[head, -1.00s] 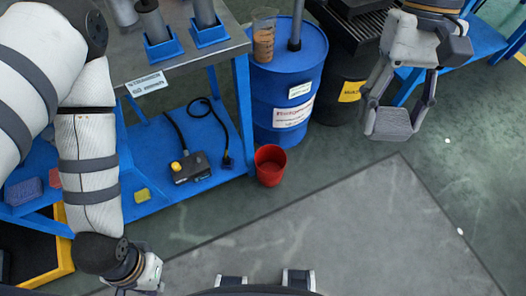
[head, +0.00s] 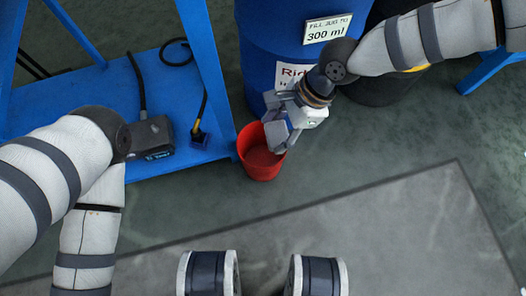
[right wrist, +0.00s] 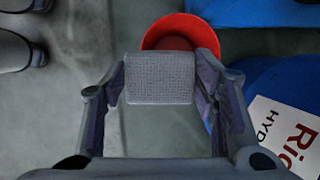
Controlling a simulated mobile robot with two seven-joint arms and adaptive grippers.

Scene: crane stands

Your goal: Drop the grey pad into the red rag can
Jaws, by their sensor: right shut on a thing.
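The red rag can (head: 261,160) stands upright on the floor beside the blue bench leg and below the blue drum. It also shows at the top of the right wrist view (right wrist: 182,28). My right gripper (head: 279,134) is shut on the grey pad (right wrist: 160,79), which spans between its two fingers. In the head view, the pad (head: 276,136) is over the can's rim area, partly covering the opening. In the right wrist view it overlaps the can's near rim; its exact height above the rim is hard to tell.
The blue drum (head: 270,62) with white labels stands behind the can. The blue bench's lower shelf (head: 160,90), with a dark control box (head: 150,138) and cable, is to the left. Open floor lies to the right and in front, with a grey mat (head: 390,230).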

